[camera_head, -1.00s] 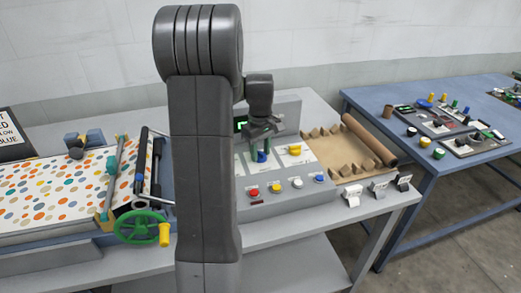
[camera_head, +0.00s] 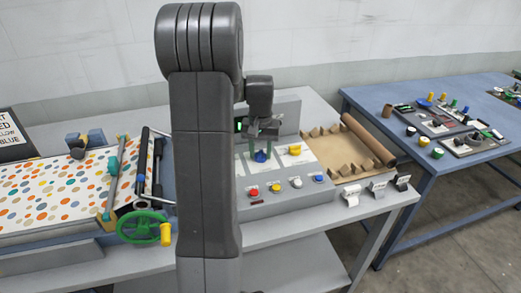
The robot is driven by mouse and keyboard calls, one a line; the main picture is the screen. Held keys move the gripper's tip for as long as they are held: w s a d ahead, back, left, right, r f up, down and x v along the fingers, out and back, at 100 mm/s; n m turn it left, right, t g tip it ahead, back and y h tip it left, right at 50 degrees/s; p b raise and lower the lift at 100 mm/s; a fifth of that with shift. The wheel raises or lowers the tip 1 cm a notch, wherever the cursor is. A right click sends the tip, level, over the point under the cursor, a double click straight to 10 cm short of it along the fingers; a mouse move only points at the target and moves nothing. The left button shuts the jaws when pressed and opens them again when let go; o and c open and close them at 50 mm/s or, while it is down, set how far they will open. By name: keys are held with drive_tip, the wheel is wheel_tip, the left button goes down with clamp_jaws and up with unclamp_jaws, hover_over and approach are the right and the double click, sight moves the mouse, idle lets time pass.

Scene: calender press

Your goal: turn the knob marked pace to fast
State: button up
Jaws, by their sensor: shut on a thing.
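A grey control panel (camera_head: 306,172) stands on the table right of my arm. A blue knob (camera_head: 261,156) sits on its sloped upper face. My gripper (camera_head: 261,153) points down over this knob and is shut on it. A yellow knob (camera_head: 295,150) sits to its right on a white plate. The labels are too small to read, so I cannot tell which knob is marked pace. My arm hides the panel's left part.
Red (camera_head: 254,192), yellow, white and blue buttons line the panel's front. A green handwheel (camera_head: 143,227) and spotted sheet (camera_head: 60,190) lie left. A brown roll (camera_head: 368,140) lies right, with small white-fronted blocks before it. A blue table (camera_head: 455,185) stands further right.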

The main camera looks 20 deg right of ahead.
sight(261, 152)
drive_tip(key=shift+m, duration=0.6)
drive_tip(key=o, duration=1)
wheel_tip(261, 152, up, 14)
drive_tip(key=shift+b, duration=0.3)
drive_tip(key=shift+f, duration=0.1)
wheel_tip(261, 152, down, 14)
drive_tip(key=shift+r+p, duration=0.1)
drive_tip(key=shift+p, duration=0.2)
idle(0.5)
